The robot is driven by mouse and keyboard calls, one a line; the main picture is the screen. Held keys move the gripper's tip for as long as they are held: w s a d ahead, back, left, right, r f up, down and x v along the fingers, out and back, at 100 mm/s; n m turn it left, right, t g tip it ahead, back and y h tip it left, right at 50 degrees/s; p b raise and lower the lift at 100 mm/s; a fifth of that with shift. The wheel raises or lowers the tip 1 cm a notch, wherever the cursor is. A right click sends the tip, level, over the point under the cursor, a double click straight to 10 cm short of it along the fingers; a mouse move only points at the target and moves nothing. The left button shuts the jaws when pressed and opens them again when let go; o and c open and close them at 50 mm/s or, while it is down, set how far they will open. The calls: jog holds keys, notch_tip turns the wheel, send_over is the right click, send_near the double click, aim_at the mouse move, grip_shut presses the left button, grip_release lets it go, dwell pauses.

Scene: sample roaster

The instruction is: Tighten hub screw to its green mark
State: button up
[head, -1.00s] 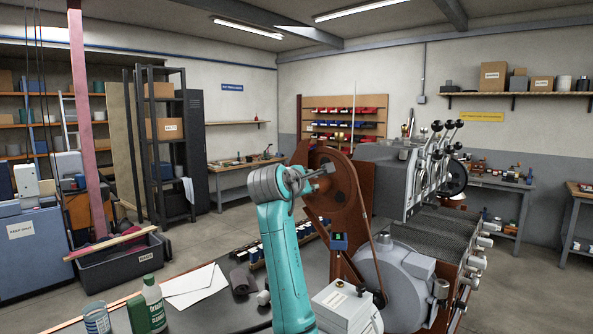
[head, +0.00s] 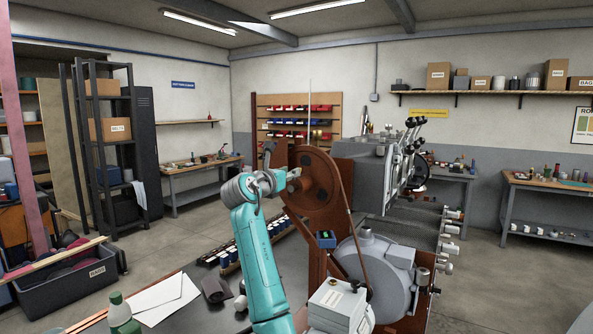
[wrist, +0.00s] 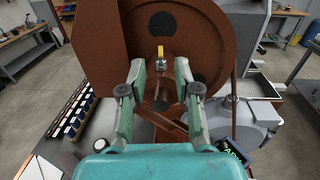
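The large brown wheel (head: 322,199) stands upright on the machine; it fills the upper middle of the wrist view (wrist: 205,45). At its hub is the small silver hub screw (wrist: 160,65), with a yellow piece sticking up from it. My gripper (wrist: 160,72) is open, with one finger on each side of the screw in the picture and a gap to each. I cannot tell how deep the fingertips are relative to the screw. In the head view my gripper (head: 286,177) is in front of the wheel and hides its hub. I cannot make out a green mark on the hub.
A small box with a green-lit display (head: 326,239) sits below the wheel. A grey round housing (head: 375,275) and a belt are at its right. A rack of dark-blue items (wrist: 73,115) lies to the left. An envelope (head: 165,297) and green bottle (head: 121,316) are on the bench.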

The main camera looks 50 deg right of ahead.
jog(key=shift+w+d, duration=0.25)
jog(key=shift+d, duration=1.3)
jog(key=shift+w+d, duration=0.2)
jog(key=shift+d, duration=1.3)
grip_shut()
